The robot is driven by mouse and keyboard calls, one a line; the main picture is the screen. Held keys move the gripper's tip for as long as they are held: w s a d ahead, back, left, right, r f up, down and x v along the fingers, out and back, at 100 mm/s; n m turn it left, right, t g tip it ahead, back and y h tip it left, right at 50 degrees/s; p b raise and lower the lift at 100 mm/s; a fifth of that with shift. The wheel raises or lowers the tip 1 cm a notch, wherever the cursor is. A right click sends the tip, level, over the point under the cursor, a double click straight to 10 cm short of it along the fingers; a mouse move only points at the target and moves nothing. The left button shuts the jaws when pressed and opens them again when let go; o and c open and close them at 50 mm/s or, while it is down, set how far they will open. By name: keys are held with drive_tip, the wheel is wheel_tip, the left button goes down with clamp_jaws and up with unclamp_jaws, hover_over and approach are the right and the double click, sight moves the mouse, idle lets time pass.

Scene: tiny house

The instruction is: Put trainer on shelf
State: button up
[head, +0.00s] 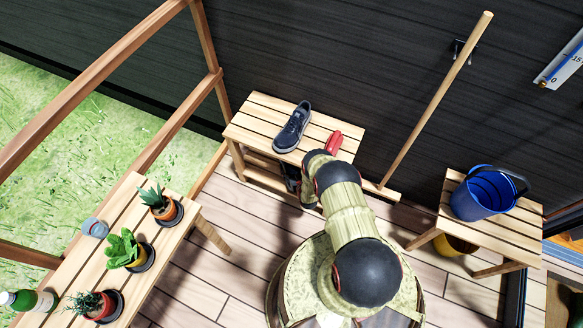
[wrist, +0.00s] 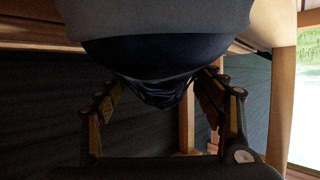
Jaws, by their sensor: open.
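A dark navy trainer with a grey sole edge (head: 292,127) lies on the top of a slatted wooden shelf unit (head: 258,112) against the dark wall. The unit has a lower level, mostly hidden by my arm in the head view. My gripper (wrist: 160,90) is open. In the wrist view, a large rounded dark navy thing with a grey upper part (wrist: 160,48) is very close and reaches between the fingers. It looks like a trainer, but I cannot tell whether it is the one on top. My gripper is largely hidden behind my arm in the head view.
A red item (head: 335,142) is beside the trainer, partly behind my arm. A broom (head: 436,98) leans on the wall to the right. A stool (head: 513,232) holds a blue bucket (head: 484,192). A plant table (head: 185,215) stands left. Bare decking lies between.

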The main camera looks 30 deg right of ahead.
drive_tip(key=p+v, duration=0.4)
drive_tip(key=v, duration=0.7)
drive_tip(key=shift+s+r+p, duration=0.15)
drive_tip(key=shift+s+p, duration=0.05)
drive_tip(key=shift+p, duration=0.1)
drive_tip(key=shift+s+a, duration=0.15)
drive_tip(key=shift+s, duration=0.15)
